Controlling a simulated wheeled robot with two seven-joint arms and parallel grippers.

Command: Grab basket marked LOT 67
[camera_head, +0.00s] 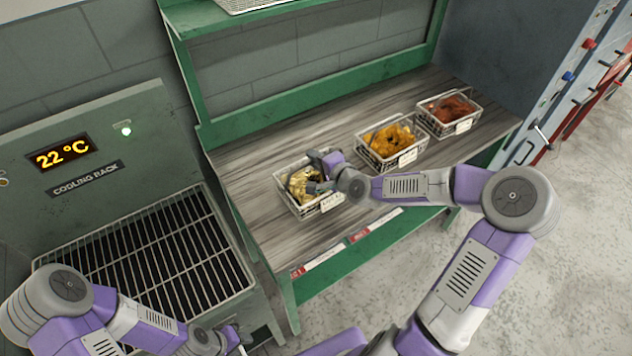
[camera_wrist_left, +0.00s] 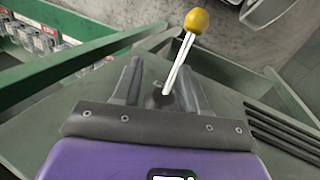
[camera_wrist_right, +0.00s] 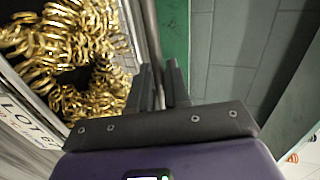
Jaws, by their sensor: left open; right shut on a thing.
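A wire basket (camera_head: 331,203) of gold coil springs stands at the left end of the bench, with a white tag on its front. In the right wrist view the basket's tag (camera_wrist_right: 24,120) reads "LOT" with a cut-off number. My right gripper (camera_head: 314,173) is at this basket's right side, shut on its wire rim, which also runs between the fingers (camera_wrist_right: 160,85) in the right wrist view. My left gripper (camera_head: 240,338) is open and low by the cooling rack's front corner. In the left wrist view a yellow-knobbed lever (camera_wrist_left: 196,22) shows beyond its fingers (camera_wrist_left: 163,75).
Two more tagged baskets, one of orange-yellow springs (camera_head: 390,141) and one of red-brown springs (camera_head: 449,112), stand further right on the bench (camera_head: 265,145). The cooling rack (camera_head: 165,262) at left is empty. Green posts and an upper shelf frame the bench.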

